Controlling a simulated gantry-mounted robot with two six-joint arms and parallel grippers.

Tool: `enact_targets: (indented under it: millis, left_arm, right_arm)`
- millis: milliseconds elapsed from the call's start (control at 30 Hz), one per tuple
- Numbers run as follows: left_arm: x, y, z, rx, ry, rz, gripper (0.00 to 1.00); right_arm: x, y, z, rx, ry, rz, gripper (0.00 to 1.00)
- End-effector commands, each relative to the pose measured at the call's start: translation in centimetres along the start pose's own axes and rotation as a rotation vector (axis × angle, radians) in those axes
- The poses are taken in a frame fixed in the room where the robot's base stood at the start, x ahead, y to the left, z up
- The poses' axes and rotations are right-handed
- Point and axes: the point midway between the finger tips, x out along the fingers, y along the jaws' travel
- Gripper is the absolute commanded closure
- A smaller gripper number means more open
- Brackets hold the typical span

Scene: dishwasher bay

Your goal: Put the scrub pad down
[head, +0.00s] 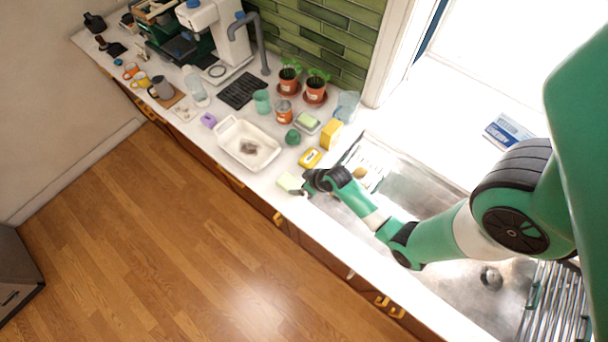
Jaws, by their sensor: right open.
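The pale green scrub pad (288,182) is on the white counter near its front edge, just left of the sink. My right gripper (302,189) is open at the pad's right side, low over the counter. Its dark fingers are small here, and I cannot tell whether they touch the pad. My left gripper is out of view.
A white basin (230,133) with something dark inside stands left of the pad. A yellow item (310,158), a green round item (293,137) and a yellow box (331,133) stand behind it. The metal sink (405,182) lies to the right, under my right arm.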

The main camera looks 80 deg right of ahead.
Motion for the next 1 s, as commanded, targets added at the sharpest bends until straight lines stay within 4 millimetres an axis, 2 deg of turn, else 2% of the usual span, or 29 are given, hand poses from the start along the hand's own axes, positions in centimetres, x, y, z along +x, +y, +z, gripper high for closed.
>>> enact_targets:
  millis: [33,133,567,667,767,867,900,967,1000]
  left_arm:
    - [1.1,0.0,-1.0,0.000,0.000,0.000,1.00]
    - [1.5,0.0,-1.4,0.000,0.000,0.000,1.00]
    - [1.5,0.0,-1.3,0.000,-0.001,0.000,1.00]
    - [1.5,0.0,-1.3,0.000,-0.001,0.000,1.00]
    - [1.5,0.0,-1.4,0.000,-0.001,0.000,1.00]
    - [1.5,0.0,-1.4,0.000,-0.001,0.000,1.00]
    - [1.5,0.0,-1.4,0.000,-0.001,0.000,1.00]
    - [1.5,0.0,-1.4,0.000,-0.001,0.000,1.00]
    - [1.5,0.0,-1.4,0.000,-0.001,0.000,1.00]
  right_arm:
    - [-1.4,0.0,-0.3,0.001,-0.002,0.000,0.00]
    - [-2.2,0.0,-0.1,0.000,-0.002,0.000,0.00]
    - [-2.3,0.0,0.0,-0.001,-0.001,0.000,0.00]
    - [-2.5,-0.1,-1.2,-0.009,0.023,0.000,0.00]
    - [-3.5,-0.7,-6.3,-0.039,0.119,0.001,0.00]
    - [-6.3,-2.5,-15.2,-0.089,0.297,-0.009,0.00]
    - [-8.2,-3.8,-19.3,-0.108,0.385,-0.019,0.00]
    - [-11.9,-6.0,-25.3,-0.136,0.525,-0.040,0.00]
    - [-14.6,-7.7,-28.8,-0.149,0.617,-0.058,0.00]
